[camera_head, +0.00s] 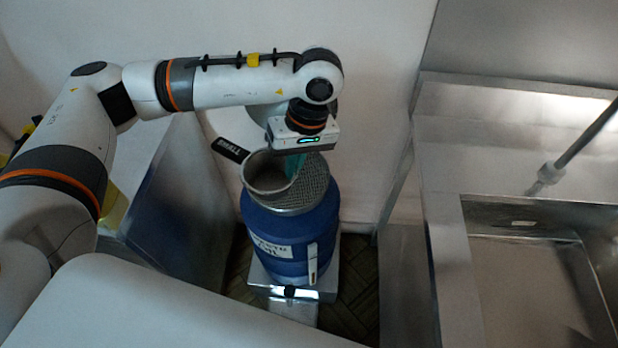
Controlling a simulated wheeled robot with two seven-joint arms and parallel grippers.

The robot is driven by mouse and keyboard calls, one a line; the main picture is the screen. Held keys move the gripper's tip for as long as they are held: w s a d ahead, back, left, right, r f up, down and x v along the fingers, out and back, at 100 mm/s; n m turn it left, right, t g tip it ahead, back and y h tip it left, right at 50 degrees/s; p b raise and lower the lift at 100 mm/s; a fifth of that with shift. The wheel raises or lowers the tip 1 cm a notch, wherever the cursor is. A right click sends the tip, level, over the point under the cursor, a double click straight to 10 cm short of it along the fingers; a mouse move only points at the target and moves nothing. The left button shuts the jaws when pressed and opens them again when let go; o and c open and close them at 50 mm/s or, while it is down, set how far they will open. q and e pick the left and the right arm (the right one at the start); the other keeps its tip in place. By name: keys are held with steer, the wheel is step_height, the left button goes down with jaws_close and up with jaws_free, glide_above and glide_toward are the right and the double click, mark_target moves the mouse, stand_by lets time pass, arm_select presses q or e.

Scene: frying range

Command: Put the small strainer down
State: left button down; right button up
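A grey metal strainer (266,174) with a round rim sits at the mouth of a blue drum (283,232). A black handle (230,150) with light lettering sticks out to the upper left beside its rim. A perforated metal basket or collar (309,192) shows at the drum's top right. My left gripper (292,168) points down over the drum's mouth, with greenish fingers at the strainer's right side. The fingertips are partly hidden, so I cannot tell whether they grip the rim. My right gripper is not in view.
The drum stands on a low metal base (262,275) on a dark tiled floor (350,300). A steel counter with a sunken basin (530,285) is at right, with a slanted metal rod (580,145) above it. A metal cabinet (180,200) stands left. A pale wall is close behind.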

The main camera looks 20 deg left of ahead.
arm_select(q)
steer(key=w+a+f+n+h+b, duration=0.1)
steer(key=w+f+n+h+b, duration=0.2)
steer(key=n, duration=0.7)
steer(key=w+a+f+n+h+b, duration=0.1)
steer(key=w+a+f+n+b, duration=0.1)
steer(key=w+n, duration=0.55)
steer(key=a+f+n+t+b, duration=0.1)
steer(key=a+f+n, duration=0.2)
steer(key=f+n, duration=0.2)
steer(key=w+a+f+n+t+b, duration=0.1)
steer(key=a+f+n, duration=0.2)
steer(key=f+n, duration=0.2)
steer(key=a+f+n+t+b, duration=0.1)
steer(key=a+f+n, duration=0.2)
steer(key=f+n, duration=0.3)
steer(key=shift+w+a+n+t+b, duration=0.1)
steer(key=shift+a+n+t+b, duration=0.1)
steer(key=shift+n, duration=0.65)
steer(key=shift+w+a+n+t+b, duration=0.1)
steer(key=shift+n+t+b, duration=0.1)
steer(key=shift+n, duration=0.6)
steer(key=x, duration=0.3)
steer(key=shift+s+a, duration=0.2)
steer(key=shift+s, duration=0.05)
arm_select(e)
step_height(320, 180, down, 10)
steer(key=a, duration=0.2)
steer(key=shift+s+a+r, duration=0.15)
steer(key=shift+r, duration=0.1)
